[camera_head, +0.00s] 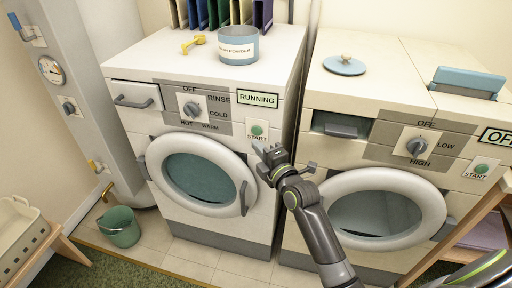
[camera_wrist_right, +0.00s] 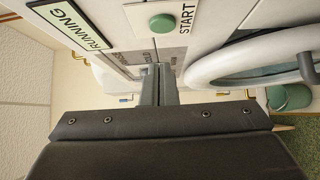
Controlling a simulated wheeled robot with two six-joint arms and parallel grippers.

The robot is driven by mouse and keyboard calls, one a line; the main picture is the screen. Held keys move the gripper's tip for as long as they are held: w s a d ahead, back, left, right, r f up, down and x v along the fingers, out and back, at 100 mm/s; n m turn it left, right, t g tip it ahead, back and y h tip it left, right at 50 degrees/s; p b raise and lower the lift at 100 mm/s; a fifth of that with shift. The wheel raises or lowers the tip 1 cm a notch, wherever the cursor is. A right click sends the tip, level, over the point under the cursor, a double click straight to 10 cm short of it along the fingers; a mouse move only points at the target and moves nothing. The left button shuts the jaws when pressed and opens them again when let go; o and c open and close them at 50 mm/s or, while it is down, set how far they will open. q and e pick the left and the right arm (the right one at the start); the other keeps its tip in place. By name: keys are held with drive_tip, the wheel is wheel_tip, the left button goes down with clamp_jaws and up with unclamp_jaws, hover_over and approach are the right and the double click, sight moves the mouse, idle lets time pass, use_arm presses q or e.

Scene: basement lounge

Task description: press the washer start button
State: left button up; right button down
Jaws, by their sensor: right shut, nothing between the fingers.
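The washer (camera_head: 228,205) is the left white machine, with its round door shut. Its green start button (camera_head: 257,130) sits on a START plate under a lit display reading RUNNING (camera_head: 258,98). In the right wrist view the green button (camera_wrist_right: 162,22) and the RUNNING display (camera_wrist_right: 68,22) show near the top. My right gripper (camera_head: 264,152) is shut and empty, just below the button in the head view. Its closed fingers (camera_wrist_right: 158,84) appear apart from the button in the wrist view. My left gripper is out of view.
A dryer (camera_head: 370,205) with its own START button (camera_head: 483,167) and an OFF display stands to the right. A blue powder tub (camera_head: 238,50) and a yellow scoop (camera_head: 193,44) are on the washer top.

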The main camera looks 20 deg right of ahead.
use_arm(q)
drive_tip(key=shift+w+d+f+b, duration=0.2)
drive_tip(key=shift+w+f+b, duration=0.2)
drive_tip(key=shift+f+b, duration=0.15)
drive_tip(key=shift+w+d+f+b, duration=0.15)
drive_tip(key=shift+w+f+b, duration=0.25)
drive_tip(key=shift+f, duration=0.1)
use_arm(e)
drive_tip(key=s+d, duration=0.2)
drive_tip(key=s, duration=0.6)
drive_tip(key=shift+f, duration=0.25)
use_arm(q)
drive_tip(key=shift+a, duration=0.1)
use_arm(e)
drive_tip(key=shift+f, duration=0.1)
